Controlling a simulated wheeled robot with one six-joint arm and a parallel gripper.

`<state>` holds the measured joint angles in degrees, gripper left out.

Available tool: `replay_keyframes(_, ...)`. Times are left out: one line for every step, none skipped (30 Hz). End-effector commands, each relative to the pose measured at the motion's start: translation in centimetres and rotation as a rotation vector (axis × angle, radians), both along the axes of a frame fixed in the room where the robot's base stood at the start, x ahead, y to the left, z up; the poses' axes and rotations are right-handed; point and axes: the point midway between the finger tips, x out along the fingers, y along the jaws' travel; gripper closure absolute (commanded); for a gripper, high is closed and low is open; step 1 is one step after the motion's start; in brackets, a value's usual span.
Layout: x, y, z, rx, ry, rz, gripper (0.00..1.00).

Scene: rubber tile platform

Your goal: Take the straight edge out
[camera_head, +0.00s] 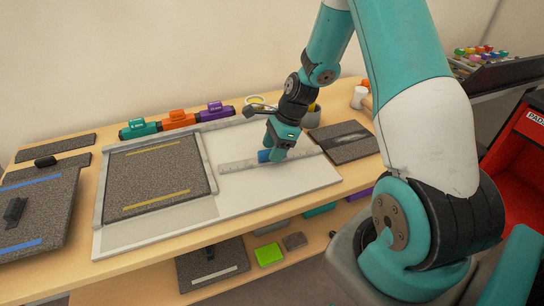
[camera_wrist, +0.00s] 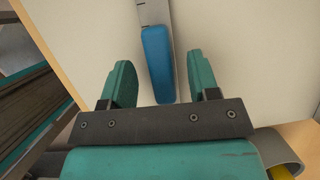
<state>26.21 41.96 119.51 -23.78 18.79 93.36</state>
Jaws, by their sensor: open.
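The straight edge (camera_head: 237,165) is a grey ruler-like strip with marks. It lies flat on the white board (camera_head: 300,183), right of a speckled tile. Its blue grip (camera_head: 264,156) is partly hidden by my gripper (camera_head: 274,153) in the head view. In the wrist view the blue grip (camera_wrist: 157,62) and a short part of the marked strip (camera_wrist: 152,13) show. My gripper (camera_wrist: 159,62) is open, with one teal finger on each side of the blue grip. Gaps show on both sides. I cannot tell how far down the fingers reach.
The speckled rubber tile (camera_head: 157,176) with yellow strips sits against metal rails (camera_head: 102,190) on the board. Teal, orange and purple holders (camera_head: 177,119) stand behind. A dark tile (camera_head: 345,139) lies at right, and more tiles (camera_head: 40,205) at left.

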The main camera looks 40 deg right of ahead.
Motion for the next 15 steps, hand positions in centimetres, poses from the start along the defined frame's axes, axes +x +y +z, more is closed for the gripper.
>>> replay_keyframes(0.05,0.21,-0.51,0.001,0.002,0.001,0.45)
replay_keyframes(0.08,0.26,-0.72,0.0,0.001,0.0,0.45)
replay_keyframes(0.12,0.32,-0.91,0.0,0.0,0.0,0.45)
replay_keyframes(0.14,0.35,-0.98,0.0,-0.001,0.0,0.45)
replay_keyframes(0.15,0.36,-1.02,0.0,-0.001,0.0,0.45)
replay_keyframes(0.16,0.35,-1.02,-0.001,-0.002,-0.001,0.45)
replay_keyframes(0.16,0.34,-1.01,-0.001,-0.002,-0.001,0.45)
replay_keyframes(0.16,0.34,-1.0,-0.001,-0.002,-0.001,0.45)
replay_keyframes(0.16,0.34,-1.0,-0.001,-0.002,-0.001,0.45)
replay_keyframes(0.16,0.34,-1.0,-0.001,-0.002,-0.001,0.45)
replay_keyframes(0.15,0.34,-0.99,-0.001,-0.002,-0.001,0.52)
replay_keyframes(0.15,0.34,-0.99,-0.001,-0.002,-0.001,0.61)
replay_keyframes(0.15,0.34,-0.99,-0.001,-0.002,-0.001,0.68)
replay_keyframes(0.14,0.34,-0.99,0.0,-0.001,0.0,0.75)
replay_keyframes(0.14,0.34,-0.99,0.0,-0.001,0.0,0.84)
